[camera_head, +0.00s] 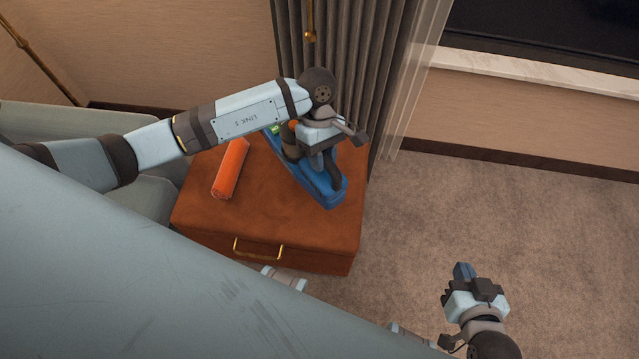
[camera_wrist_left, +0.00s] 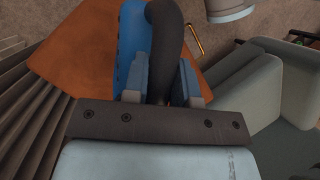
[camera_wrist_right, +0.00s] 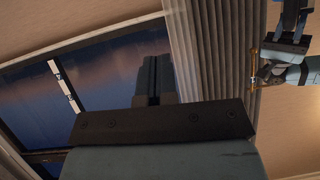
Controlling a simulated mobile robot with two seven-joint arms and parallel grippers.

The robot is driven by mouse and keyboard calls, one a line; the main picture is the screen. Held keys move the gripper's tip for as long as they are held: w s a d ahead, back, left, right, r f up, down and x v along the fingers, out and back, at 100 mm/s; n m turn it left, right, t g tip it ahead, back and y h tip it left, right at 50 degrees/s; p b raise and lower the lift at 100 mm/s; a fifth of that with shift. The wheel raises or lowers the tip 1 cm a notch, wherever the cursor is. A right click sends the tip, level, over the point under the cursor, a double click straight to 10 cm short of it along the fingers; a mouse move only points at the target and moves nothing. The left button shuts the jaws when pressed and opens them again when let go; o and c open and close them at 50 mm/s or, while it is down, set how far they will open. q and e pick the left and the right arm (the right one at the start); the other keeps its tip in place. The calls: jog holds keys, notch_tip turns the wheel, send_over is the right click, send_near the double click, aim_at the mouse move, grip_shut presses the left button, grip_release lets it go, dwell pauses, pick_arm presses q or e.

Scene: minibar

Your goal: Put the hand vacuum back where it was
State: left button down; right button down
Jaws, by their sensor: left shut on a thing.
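The hand vacuum (camera_head: 322,190) is a long blue body with a dark handle, lying on or just above the right part of the brown cabinet top; I cannot tell whether it touches. My left gripper (camera_head: 312,158) is over it, shut on its dark handle. In the left wrist view the handle (camera_wrist_left: 166,30) passes between the fingers, with the blue body beside it. The arm hides part of the vacuum's far end. My right gripper (camera_head: 463,270) is away over the carpet, empty, its fingers together in the right wrist view (camera_wrist_right: 153,75).
An orange cylinder (camera_head: 231,168) lies on the brown cabinet (camera_head: 215,217), left of the vacuum. A grey curtain (camera_head: 375,80) hangs close behind. A pale green-grey seat (camera_head: 155,195) stands to the left. The carpet (camera_head: 440,210) to the right is clear.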

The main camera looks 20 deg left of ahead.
aim_at(323, 178)
pick_arm(q)
notch_tip(323, 178, down, 9)
jog(key=shift+r+b, duration=0.1)
jog(key=shift+b, duration=0.6)
jog(key=shift+f+b, duration=0.45)
jog(key=shift+f, duration=2.2)
jog(key=shift+w, duration=0.1)
jog(key=shift+f, duration=0.15)
jog(key=c, duration=0.9)
grip_release()
pick_arm(e)
jog(key=shift+w+a+r, duration=0.1)
jog(key=shift+w+a, duration=0.05)
jog(key=shift+a, duration=0.1)
